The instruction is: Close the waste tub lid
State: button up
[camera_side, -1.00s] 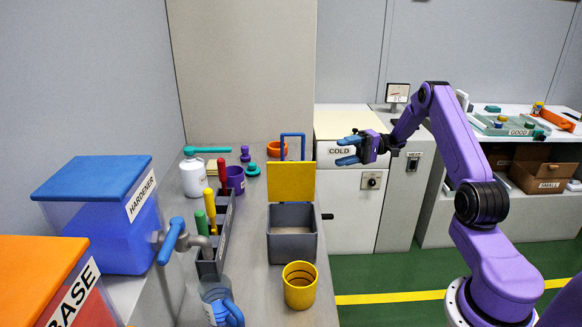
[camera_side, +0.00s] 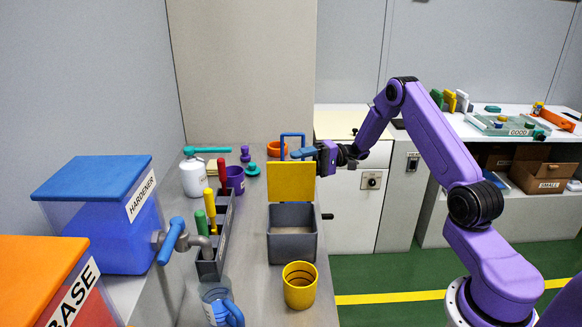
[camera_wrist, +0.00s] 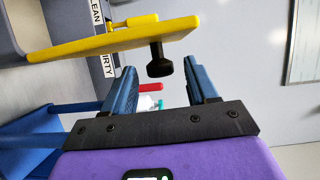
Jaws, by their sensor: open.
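The waste tub is a grey open box (camera_side: 292,238) on the counter, with its yellow lid (camera_side: 291,182) standing upright at the back edge. In the wrist view the lid (camera_wrist: 110,40) appears edge-on, with a black knob (camera_wrist: 158,62) sticking out of it towards my gripper. My gripper (camera_side: 302,153) is at the lid's top right corner, partly hidden behind the lid. In the wrist view its blue fingers (camera_wrist: 160,72) are apart and empty, and the knob shows between and beyond the tips. I cannot tell whether a finger touches the lid.
A yellow cup (camera_side: 300,287) stands in front of the tub. A grey tool rack (camera_side: 212,262) with coloured handles is to its left. White cabinets (camera_side: 352,205) stand to the right.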

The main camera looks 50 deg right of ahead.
jog(key=shift+x, duration=1.45)
grip_shut()
